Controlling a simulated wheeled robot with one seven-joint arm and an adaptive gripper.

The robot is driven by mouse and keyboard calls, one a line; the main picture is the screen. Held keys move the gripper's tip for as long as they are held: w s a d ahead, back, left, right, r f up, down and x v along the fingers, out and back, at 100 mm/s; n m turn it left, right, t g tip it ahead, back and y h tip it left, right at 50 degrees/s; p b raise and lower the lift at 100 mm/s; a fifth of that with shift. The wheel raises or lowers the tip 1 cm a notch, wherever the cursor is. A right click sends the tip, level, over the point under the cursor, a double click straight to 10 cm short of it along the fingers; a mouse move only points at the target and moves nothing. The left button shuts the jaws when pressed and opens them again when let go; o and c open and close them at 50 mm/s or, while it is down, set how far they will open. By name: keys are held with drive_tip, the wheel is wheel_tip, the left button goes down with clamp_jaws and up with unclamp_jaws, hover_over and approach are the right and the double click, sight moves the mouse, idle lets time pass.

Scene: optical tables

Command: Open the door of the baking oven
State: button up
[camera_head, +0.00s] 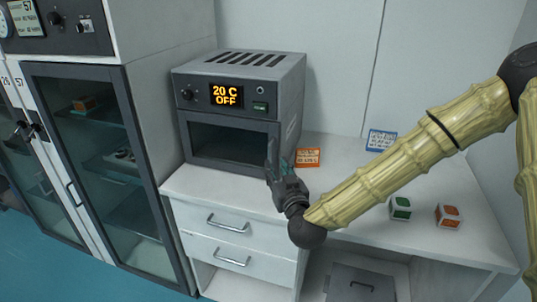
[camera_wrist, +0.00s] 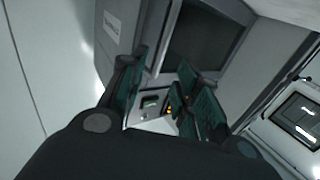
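The baking oven (camera_head: 240,80) is a grey box on the white counter, with a lit display reading "20 C OFF". Its door (camera_head: 228,143), with a dark window, looks shut. My gripper (camera_head: 271,152) is in front of the door's right edge and covers part of it; I see no handle clearly. In the wrist view the fingers of my gripper (camera_wrist: 163,80) stand apart with green pads, and nothing shows held. The oven's dark window (camera_wrist: 205,35) is beyond them. I cannot tell whether the fingers touch the door.
A glass-doored cabinet (camera_head: 98,165) stands left of the counter. Orange (camera_head: 307,157) and blue (camera_head: 380,141) cards lie right of the oven. A green-and-white cube (camera_head: 400,208) and an orange-and-white cube (camera_head: 449,215) sit farther right. Drawers (camera_head: 228,224) are below the oven.

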sight(270, 157)
drive_tip(key=p+x, duration=0.1)
drive_tip(key=x, duration=0.7)
drive_tip(key=shift+w+f, duration=0.1)
clamp_jaws()
